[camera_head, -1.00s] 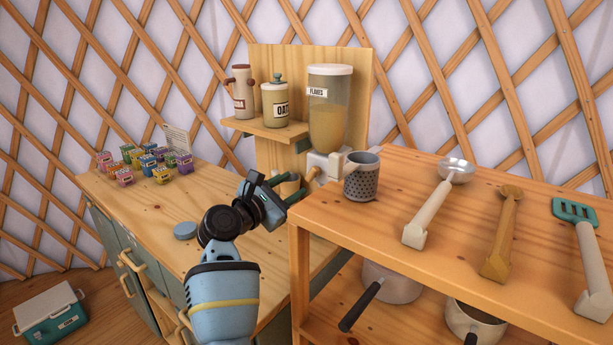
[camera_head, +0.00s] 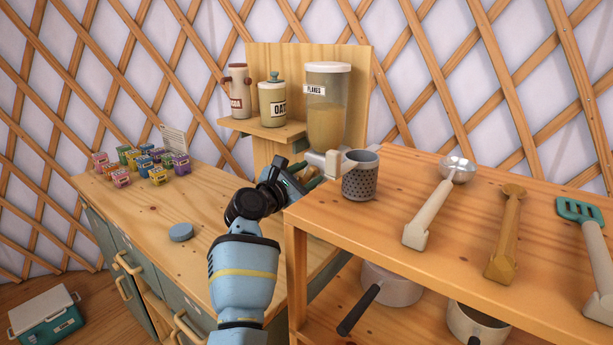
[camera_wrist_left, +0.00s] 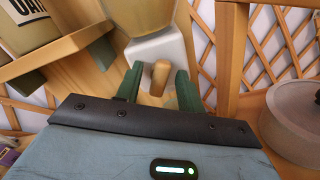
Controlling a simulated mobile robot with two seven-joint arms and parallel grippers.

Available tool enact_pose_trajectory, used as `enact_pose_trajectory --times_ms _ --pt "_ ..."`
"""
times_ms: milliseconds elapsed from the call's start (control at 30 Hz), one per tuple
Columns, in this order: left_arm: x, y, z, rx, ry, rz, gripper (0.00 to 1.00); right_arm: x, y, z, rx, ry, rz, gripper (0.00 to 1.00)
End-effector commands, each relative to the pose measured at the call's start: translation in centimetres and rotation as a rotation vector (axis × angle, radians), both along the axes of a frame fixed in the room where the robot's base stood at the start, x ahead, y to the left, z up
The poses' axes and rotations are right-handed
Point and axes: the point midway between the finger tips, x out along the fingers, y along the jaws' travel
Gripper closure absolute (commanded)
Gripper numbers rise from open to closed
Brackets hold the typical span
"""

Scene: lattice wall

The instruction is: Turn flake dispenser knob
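The flake dispenser (camera_head: 326,118) is a clear container of pale flakes with a white lid and a "FLAKES" label, mounted on a wooden back board. In the left wrist view its pale base (camera_wrist_left: 156,47) carries a short wooden knob (camera_wrist_left: 159,77). My left gripper (camera_head: 308,178) is at the front of the dispenser base. In the left wrist view its two green fingers stand apart on either side of the knob, with a visible gap at each side. The gripper partly hides the dispenser's lower part in the head view. My right gripper is not in view.
A grey perforated cup (camera_head: 360,178) stands close right of my left gripper on the wooden shelf unit (camera_head: 420,250), with utensils further right. Two jars stand on a small shelf (camera_head: 268,131) left of the dispenser.

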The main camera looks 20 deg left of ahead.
Motion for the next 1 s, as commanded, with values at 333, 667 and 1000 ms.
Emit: enact_pose_trajectory --times_ms 333,667,1000 --pt "0.0 0.0 0.0 0.000 0.000 0.000 1.00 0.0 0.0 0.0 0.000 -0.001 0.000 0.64" --pt "0.0 0.0 0.1 0.039 -0.015 0.001 1.00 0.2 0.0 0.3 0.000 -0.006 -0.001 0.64" --pt "-0.1 0.0 0.2 0.256 -0.094 0.000 1.00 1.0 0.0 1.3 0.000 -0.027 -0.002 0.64"
